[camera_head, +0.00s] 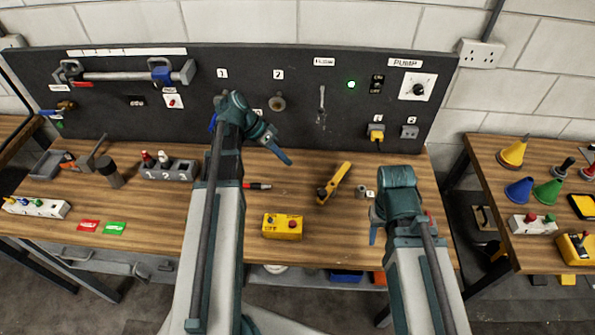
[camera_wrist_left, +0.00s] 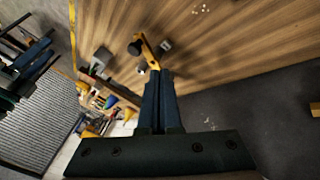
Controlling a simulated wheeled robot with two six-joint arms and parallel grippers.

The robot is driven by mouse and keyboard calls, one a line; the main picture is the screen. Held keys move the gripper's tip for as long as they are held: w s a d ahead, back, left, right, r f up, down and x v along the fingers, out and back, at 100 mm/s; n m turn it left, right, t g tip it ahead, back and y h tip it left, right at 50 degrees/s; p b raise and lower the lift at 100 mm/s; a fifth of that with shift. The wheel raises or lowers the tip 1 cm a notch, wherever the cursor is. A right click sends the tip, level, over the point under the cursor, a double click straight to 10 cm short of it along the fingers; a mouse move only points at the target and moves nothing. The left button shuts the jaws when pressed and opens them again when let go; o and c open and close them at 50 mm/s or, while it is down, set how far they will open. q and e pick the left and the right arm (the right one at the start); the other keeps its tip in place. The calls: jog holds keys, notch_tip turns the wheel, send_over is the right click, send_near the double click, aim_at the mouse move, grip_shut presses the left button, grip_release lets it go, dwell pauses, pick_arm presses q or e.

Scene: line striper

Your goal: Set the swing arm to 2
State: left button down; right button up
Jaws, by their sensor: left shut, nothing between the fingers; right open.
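The swing arm looks to be the yellow bar with a dark knob (camera_head: 334,182), lying diagonally on the bench right of centre. It also shows in the left wrist view (camera_wrist_left: 150,52), beyond the fingertips. A small grey post (camera_head: 361,191) stands right of it, beside a small numbered label (camera_head: 370,194) too small to read surely. My left gripper (camera_head: 287,159) is shut and empty, above the bench left of the bar and apart from it; its closed fingers show in the wrist view (camera_wrist_left: 160,78). My right gripper (camera_head: 374,227) is open near the bench's front edge, right of the bar.
A yellow button box (camera_head: 282,226) sits in front of the bar. A dark panel (camera_head: 300,75) with valves, switches and a pump dial stands behind. A grey holder marked 1 and 2 (camera_head: 168,172) is at left. A side table (camera_head: 520,240) carries cones.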

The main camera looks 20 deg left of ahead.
notch_tip(320, 180, down, 8)
jog(key=b, duration=0.7)
jog(key=shift+f+b, duration=0.25)
jog(key=shift+b, duration=0.1)
jog(key=shift+r, duration=0.2)
pick_arm(q)
jog(key=d+f, duration=0.8)
jog(key=shift+d, duration=0.35)
jog(key=shift+f, duration=0.1)
